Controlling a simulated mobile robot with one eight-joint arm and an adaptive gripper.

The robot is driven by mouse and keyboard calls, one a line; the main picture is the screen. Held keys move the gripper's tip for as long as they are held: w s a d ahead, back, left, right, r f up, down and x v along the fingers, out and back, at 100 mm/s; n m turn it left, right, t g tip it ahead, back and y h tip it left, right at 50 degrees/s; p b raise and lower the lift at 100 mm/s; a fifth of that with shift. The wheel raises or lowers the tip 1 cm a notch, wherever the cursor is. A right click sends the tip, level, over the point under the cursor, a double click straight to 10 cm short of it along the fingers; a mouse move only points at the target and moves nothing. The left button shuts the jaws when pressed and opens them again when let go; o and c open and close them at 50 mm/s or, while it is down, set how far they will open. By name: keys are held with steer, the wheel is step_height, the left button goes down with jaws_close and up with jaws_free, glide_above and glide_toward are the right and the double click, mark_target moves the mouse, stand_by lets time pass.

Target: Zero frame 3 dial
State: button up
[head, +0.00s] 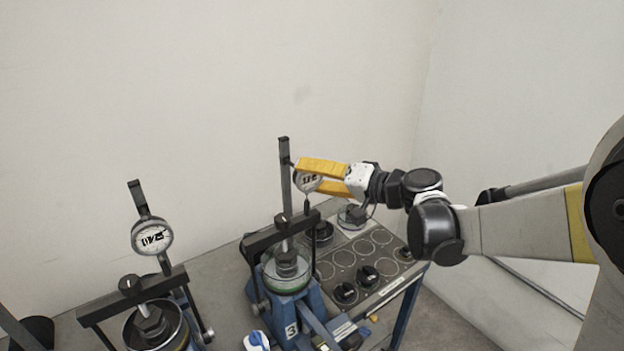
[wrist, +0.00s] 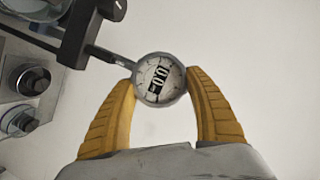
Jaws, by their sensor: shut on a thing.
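Frame 3 (head: 291,331) is the blue lever frame marked with a 3, in the middle of the head view. Its round dial (head: 307,182) hangs beside the dark upright post. My gripper (head: 306,175) has its yellow fingers on either side of this dial and is shut on its rim. In the wrist view, the dial (wrist: 159,80) sits between the two fingertips, with its dark stem running up and left. Its tilted display shows large digits that look like zeros; a smaller mark beside them is unclear.
Another lever frame stands at left with its own dial (head: 152,237). A grey tray (head: 338,287) with round outlines and several dark weights lies right of frame 3. A blue-and-white object (head: 256,341) is at the front. Walls close off the back and right.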

stand_by(0.4)
steer(key=o, duration=1.2)
steer(key=v, duration=1.2)
steer(key=s+f+g+h+b, duration=0.1)
steer(key=s+f+h+b, duration=0.2)
steer(key=s+f+b, duration=0.45)
steer(key=s+f+g+h+b, duration=0.2)
steer(key=s+f+h+b, duration=0.15)
steer(key=f, duration=0.65)
steer(key=s+d+f+h+b, duration=0.2)
steer(key=s+f, duration=0.1)
steer(key=s+d+f+h+b, duration=0.2)
steer(key=s+d+f, duration=0.1)
steer(key=f, duration=0.1)
steer(key=s+d+f+n+h+b, duration=0.1)
steer(key=s+d+f+h+b, duration=0.1)
steer(key=s+d+f+b, duration=0.1)
steer(key=shift+s+d+f+t, duration=0.2)
steer(key=shift+s+f+t, duration=0.05)
steer(key=shift+f+t, duration=0.2)
